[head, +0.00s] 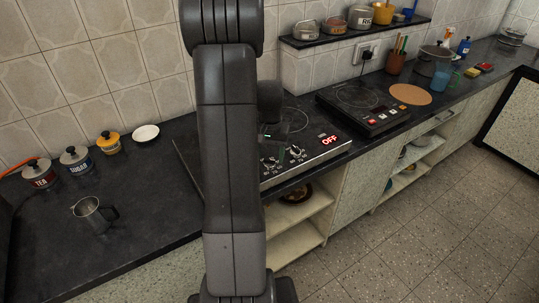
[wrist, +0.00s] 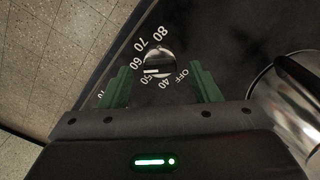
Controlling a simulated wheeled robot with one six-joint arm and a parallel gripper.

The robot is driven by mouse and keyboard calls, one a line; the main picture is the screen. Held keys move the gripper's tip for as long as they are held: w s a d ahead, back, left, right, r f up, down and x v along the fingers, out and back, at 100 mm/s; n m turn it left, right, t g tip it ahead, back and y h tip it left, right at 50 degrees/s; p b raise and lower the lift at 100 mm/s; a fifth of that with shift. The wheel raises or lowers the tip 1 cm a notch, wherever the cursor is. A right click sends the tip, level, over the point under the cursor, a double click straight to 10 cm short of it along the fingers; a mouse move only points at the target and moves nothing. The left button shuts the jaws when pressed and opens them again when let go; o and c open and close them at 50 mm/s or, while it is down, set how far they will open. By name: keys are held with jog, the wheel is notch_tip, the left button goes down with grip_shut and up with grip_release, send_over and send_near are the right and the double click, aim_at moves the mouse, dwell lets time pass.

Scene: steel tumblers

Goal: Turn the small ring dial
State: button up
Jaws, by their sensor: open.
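A small round dial (wrist: 158,62) with a dark and silvery face lies on a dark panel in the wrist view. Printed marks from OFF and 40 to 80 ring it; its white line lies near 50. My gripper (wrist: 161,84) is open, its green fingers apart to the left and right of the dial's near side. Nothing is between the fingertips. In the head view my arm hides part of the cooktop (head: 320,149), which has dials on its front panel and a red OFF display. I cannot tell there which dial is the one below my gripper.
A shiny steel vessel (wrist: 290,95) stands close to the right finger in the wrist view. A second cooktop (head: 360,104) lies to the right.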

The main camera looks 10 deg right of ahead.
jog(key=shift+f, duration=0.45)
jog(key=shift+c, duration=0.3)
jog(key=c, duration=0.9)
